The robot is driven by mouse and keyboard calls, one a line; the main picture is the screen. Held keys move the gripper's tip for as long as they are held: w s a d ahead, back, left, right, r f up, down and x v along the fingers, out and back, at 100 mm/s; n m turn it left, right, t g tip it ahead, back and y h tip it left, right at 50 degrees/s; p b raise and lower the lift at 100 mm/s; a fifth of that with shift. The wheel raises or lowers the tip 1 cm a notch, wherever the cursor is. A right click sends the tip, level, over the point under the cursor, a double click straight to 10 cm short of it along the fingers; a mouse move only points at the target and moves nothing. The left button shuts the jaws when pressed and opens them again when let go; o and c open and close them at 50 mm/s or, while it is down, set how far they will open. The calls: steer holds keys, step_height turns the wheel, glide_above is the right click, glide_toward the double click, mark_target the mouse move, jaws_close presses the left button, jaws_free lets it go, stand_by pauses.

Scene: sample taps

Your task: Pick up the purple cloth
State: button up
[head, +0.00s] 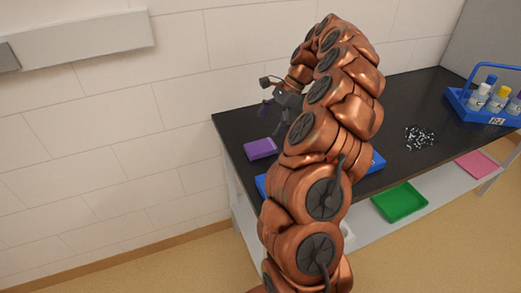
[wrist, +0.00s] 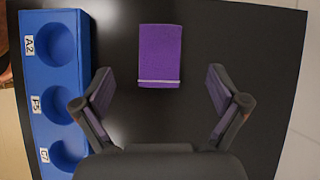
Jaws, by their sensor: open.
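The purple cloth (wrist: 160,52) lies folded flat on the black table, ahead of my gripper in the wrist view. It has a pale stripe near its closer edge. It also shows in the head view (head: 260,148) near the table's left end. My gripper (wrist: 160,98) is open and empty, its two fingers spread wider than the cloth. In the head view my gripper (head: 266,106) is above the table's far left part, partly hidden by my arm. The cloth lies beyond the fingertips in the wrist view, not between them.
On the black table (head: 395,105) are small beads (head: 420,137) and a blue carrier (head: 463,103) with bottles. Green (head: 400,203) and pink (head: 477,164) trays sit on the lower shelf.

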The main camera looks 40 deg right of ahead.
mark_target(261, 146)
steer(key=shift+s+d+f+m, duration=0.2)
steer(key=shift+d+f+m, duration=0.2)
steer(key=shift+d+f, duration=0.35)
steer(key=shift+p+x, duration=1.05)
steer(key=shift+x, duration=2.6)
steer(key=shift+d, duration=0.1)
steer(key=shift+c, duration=0.4)
steer(key=c, duration=1)
steer(key=shift+o, duration=0.2)
steer(key=shift+r+b, duration=0.65)
steer(key=shift+r, duration=1.1)
steer(key=s+d+b, duration=0.1)
steer(key=s, duration=0.4)
steer(key=s+d+r+b, duration=0.1)
steer(key=s, duration=0.4)
steer(key=s+d+b, duration=0.1)
steer(key=s, duration=0.4)
steer(key=shift+s+d+r, duration=0.1)
steer(key=shift+s+r, duration=0.15)
steer(key=shift+s, duration=0.05)
